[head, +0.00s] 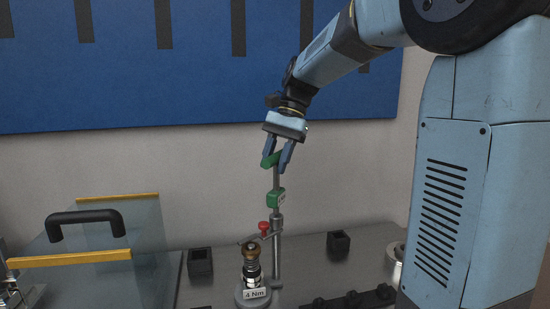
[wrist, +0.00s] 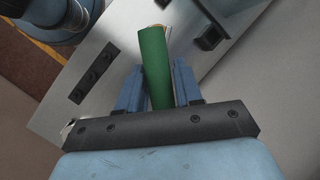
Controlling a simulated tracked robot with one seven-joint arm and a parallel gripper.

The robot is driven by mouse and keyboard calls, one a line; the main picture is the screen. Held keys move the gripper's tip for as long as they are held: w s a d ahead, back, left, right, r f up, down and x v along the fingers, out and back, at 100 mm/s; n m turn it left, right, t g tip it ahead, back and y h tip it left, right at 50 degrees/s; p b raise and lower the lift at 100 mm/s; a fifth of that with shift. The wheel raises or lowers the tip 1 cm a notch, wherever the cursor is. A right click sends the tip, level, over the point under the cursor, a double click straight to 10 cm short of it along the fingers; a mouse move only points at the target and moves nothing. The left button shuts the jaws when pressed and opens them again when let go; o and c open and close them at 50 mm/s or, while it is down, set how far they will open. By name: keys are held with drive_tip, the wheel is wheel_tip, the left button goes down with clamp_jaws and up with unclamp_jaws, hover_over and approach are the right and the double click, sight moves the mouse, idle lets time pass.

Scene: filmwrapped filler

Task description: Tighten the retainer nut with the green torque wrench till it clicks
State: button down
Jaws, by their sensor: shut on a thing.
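My gripper (head: 279,153) is high above the bench, its blue fingers shut on the green grip of the torque wrench (head: 271,160). In the wrist view the green grip (wrist: 155,68) stands between the two fingers. A thin shaft runs down from the grip to a green block with a pale label. Below that, it lines up with a grey upright post (head: 277,260); I cannot tell whether they touch. The brass-coloured retainer nut (head: 250,246) sits on top of a metal fitting left of the post, above a "4 Nm" label (head: 255,294).
A red knob (head: 263,226) is on the post's side arm. Black square holders stand left (head: 200,263) and right (head: 338,244) on the grey bench. A clear guard with a black handle (head: 85,218) is at the left. A dark knobbed bar (head: 350,300) lies in front.

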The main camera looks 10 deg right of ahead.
drive_tip(key=shift+f, duration=0.4)
drive_tip(key=shift+m+t, duration=0.7)
drive_tip(key=shift+m, duration=0.9)
drive_tip(key=shift+y, duration=0.3)
drive_tip(key=shift+m+t, duration=0.4)
drive_tip(key=shift+m, duration=0.4)
drive_tip(key=shift+w+m+t, duration=0.1)
drive_tip(key=shift+m+t, duration=0.2)
drive_tip(key=shift+m, duration=0.5)
